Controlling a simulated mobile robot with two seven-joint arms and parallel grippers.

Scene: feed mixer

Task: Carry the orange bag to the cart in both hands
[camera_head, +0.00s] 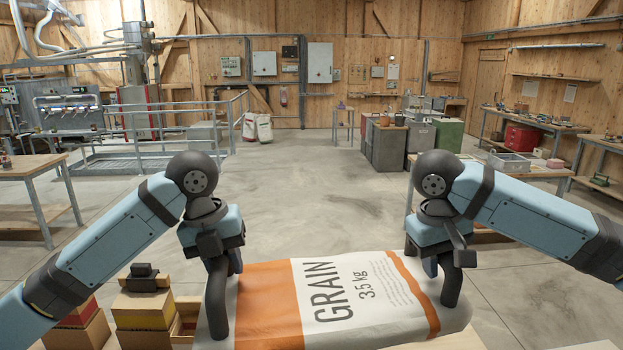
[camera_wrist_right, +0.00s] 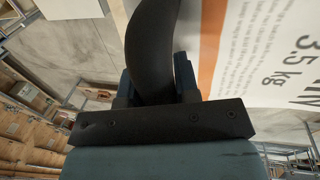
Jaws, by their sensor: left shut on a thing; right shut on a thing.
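The orange bag (camera_head: 268,304) is orange and white, marked GRAIN 3.5 kg, and spans the bottom middle of the head view. My left gripper (camera_head: 219,305) is shut on its left end. My right gripper (camera_head: 451,285) is shut on its right end. The bag also shows at the right of the right wrist view (camera_wrist_right: 262,50), beside the dark curved finger (camera_wrist_right: 153,50). The fingers hide parts of both ends, and the frame's lower edge cuts the bag off. I cannot pick out a cart with certainty.
Boxes (camera_head: 143,308) stand at the lower left, close to the bag's left end. A pale wooden surface (camera_head: 450,341) shows below the bag at right. Tables (camera_head: 40,165) stand left and right (camera_head: 545,172). Grey bins (camera_head: 388,148) stand further back. The middle floor (camera_head: 310,205) is clear.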

